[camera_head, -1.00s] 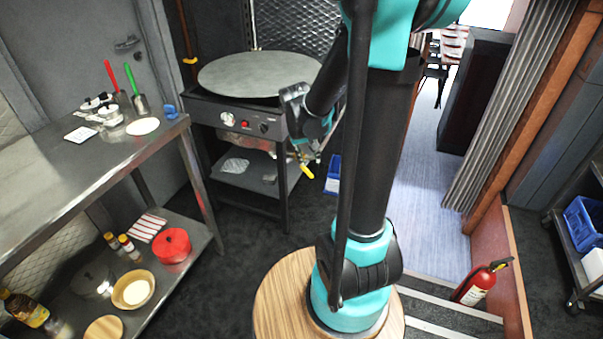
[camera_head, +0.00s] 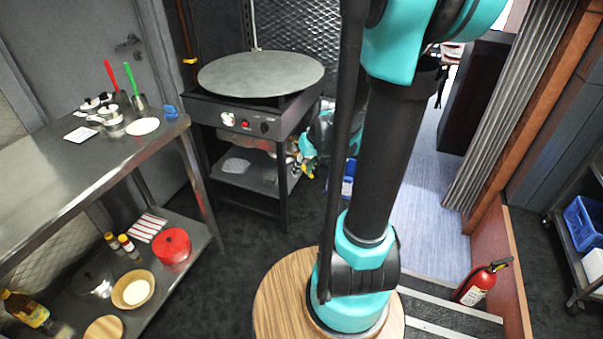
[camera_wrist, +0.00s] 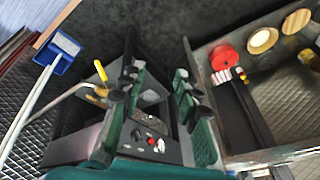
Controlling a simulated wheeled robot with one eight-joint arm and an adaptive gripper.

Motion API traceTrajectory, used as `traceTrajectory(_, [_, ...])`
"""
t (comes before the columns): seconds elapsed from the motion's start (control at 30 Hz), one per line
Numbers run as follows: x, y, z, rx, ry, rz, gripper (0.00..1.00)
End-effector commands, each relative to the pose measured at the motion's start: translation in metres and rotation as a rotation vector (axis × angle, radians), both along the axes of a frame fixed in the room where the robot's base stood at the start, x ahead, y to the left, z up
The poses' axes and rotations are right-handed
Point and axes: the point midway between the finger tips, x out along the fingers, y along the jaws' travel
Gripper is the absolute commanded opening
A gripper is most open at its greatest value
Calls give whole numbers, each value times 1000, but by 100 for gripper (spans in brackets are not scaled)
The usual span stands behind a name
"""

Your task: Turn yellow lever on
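A yellow lever (camera_wrist: 100,70) shows in the wrist view, left of my gripper, near the end of a pale bent pipe. A small yellow part (camera_head: 307,169) shows in the head view beside the griddle stand's right legs, close to my gripper; I cannot tell whether it is the lever. My gripper (camera_wrist: 158,85) has its fingers spread in the wrist view, with nothing between them but the view of the stand. The lever lies outside the fingers, apparently untouched. In the head view my gripper is small and partly hidden, low at the stand's right side.
The griddle stand (camera_head: 243,123) carries a round plate (camera_head: 262,74) and front knobs. A steel table (camera_head: 60,180) stands left. A blue dustpan (camera_wrist: 62,50) with a pale handle lies near the lever. A fire extinguisher (camera_head: 480,283) stands right. Dark floor between is clear.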

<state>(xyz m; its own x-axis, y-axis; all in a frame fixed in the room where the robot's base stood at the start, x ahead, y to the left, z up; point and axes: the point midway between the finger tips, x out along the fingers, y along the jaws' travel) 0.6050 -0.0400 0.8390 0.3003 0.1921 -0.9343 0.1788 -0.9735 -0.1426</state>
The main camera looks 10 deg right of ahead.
Motion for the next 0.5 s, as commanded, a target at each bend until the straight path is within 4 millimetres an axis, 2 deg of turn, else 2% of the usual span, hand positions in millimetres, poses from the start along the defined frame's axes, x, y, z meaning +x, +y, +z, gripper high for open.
traceTrajectory(0.27, [53,-11,-8,87,-34,95,32])
traceTrajectory(0.5, [117,-35,-30,180,-106,213,32])
